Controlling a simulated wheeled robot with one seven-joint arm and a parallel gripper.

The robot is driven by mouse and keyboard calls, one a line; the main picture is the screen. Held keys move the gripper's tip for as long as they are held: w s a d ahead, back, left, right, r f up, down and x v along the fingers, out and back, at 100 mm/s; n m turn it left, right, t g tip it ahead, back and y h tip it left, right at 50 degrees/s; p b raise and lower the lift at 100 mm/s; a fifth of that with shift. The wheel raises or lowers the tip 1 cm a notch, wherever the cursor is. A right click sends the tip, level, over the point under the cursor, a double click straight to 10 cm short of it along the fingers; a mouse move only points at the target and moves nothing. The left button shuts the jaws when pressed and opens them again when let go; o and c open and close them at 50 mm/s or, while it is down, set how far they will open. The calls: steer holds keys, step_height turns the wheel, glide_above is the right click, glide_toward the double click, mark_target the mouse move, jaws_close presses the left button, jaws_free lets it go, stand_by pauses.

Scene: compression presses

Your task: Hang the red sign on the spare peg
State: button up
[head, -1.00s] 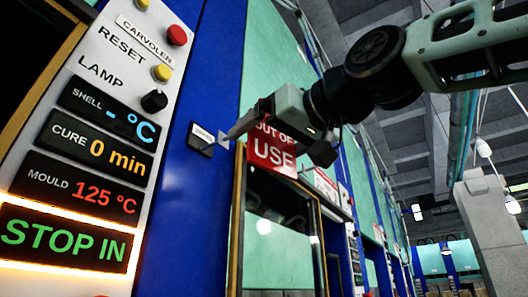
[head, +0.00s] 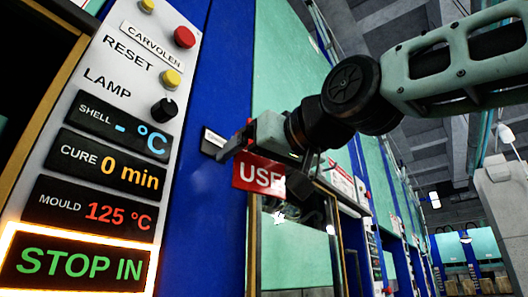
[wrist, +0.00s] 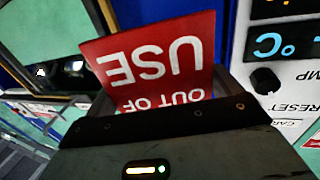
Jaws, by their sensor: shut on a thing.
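The red sign (head: 257,174) with white letters hangs below my gripper (head: 238,143) in the head view; "USE" shows and the upper line is hidden by the gripper. In the wrist view the sign (wrist: 150,62) reads "OUT OF USE" upside down and its edge runs in at my gripper. My gripper is shut on the sign. It is just right of a small white-labelled plate (head: 212,143) on the blue post. I cannot make out the spare peg; the fingers cover part of that spot.
The control panel (head: 110,130) with buttons, a knob and displays stands at the left; its lit display reads "STOP IN". A glazed, yellow-framed press door (head: 254,240) lies below the sign. A red-and-white notice (head: 342,182) is farther right.

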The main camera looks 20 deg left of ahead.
steer(key=shift+w+a+f, duration=0.2)
steer(key=shift+w+a, duration=0.05)
steer(key=shift+a, duration=0.4)
steer(key=shift+w+a+f, duration=0.25)
steer(key=shift+a, duration=0.35)
steer(key=shift+w+a+f, duration=0.2)
steer(key=shift+w+a, duration=0.05)
steer(key=shift+a, duration=0.4)
steer(key=o, duration=0.7)
